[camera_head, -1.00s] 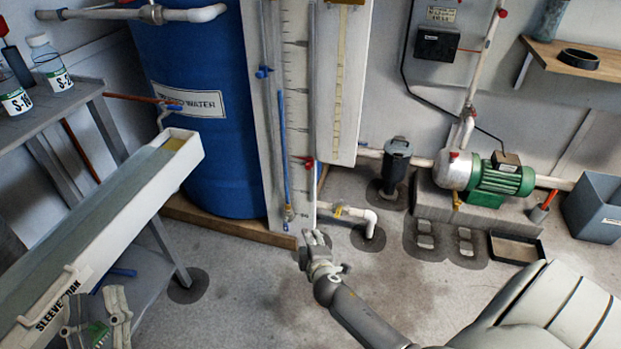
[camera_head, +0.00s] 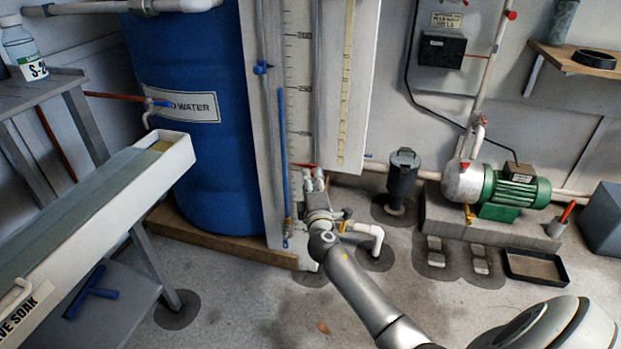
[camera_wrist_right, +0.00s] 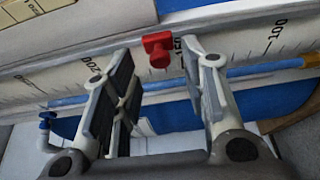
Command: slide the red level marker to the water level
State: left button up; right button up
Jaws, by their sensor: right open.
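The red level marker (camera_wrist_right: 158,48) sits on the scale board (camera_wrist_right: 230,45) near the 150 mark. In the right wrist view it lies just beyond and between the two open fingers of my right gripper (camera_wrist_right: 160,95), which do not hold it. In the head view the marker (camera_head: 304,165) shows as a small red piece just above my right gripper (camera_head: 313,180). A sight tube with blue water (camera_head: 283,150) runs up the left side of the scale. The blue column's top is at about (camera_head: 281,90), well above the marker. My left gripper is out of view.
A blue water barrel (camera_head: 190,120) stands left of the scale board. A white soak trough (camera_head: 100,210) fills the left. A short white pipe with a yellow valve (camera_head: 365,232) stands right of my gripper. A green pump (camera_head: 515,190) is at right.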

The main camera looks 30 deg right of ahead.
aim_at(312, 172)
jog(key=shift+b+x, duration=0.45)
jog(key=shift+x, duration=1.6)
grip_shut()
